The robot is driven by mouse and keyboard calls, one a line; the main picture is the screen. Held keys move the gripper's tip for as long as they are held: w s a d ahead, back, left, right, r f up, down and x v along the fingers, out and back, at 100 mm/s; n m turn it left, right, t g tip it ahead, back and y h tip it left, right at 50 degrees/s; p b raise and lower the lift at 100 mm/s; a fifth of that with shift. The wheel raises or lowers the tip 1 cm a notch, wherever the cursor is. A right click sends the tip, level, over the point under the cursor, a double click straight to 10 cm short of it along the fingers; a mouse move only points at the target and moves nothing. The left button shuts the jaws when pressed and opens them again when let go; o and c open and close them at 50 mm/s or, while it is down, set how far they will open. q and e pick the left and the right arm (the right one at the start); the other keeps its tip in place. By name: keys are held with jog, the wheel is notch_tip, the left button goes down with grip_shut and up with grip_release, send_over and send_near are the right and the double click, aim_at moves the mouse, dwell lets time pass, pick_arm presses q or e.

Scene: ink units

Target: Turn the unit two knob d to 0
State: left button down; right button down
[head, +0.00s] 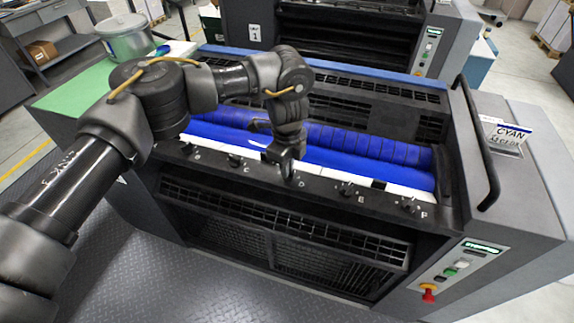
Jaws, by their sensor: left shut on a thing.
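The front ink unit (290,240) has a dark rail with a row of small knobs marked by letters. My left arm reaches over it from the left, and my left gripper (287,174) points down at the rail beside the letter D. It is shut on knob d, which the fingers hide, so I cannot read its setting. Knob c (236,160) shows to the left, and knob e (346,189) and knob f (409,205) show to the right. My right gripper is not in view.
Blue rollers (365,146) lie just behind the knob rail. A black handrail (477,145) stands at the unit's right side, above a panel with a red emergency button (428,293). Another unit (345,35) stands behind. A metal pot (127,38) is at the back left.

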pick_arm(q)
jog(key=shift+w+r, duration=0.1)
jog(key=c, duration=1.5)
grip_release()
notch_tip(320, 180, up, 11)
jog(key=b, duration=0.2)
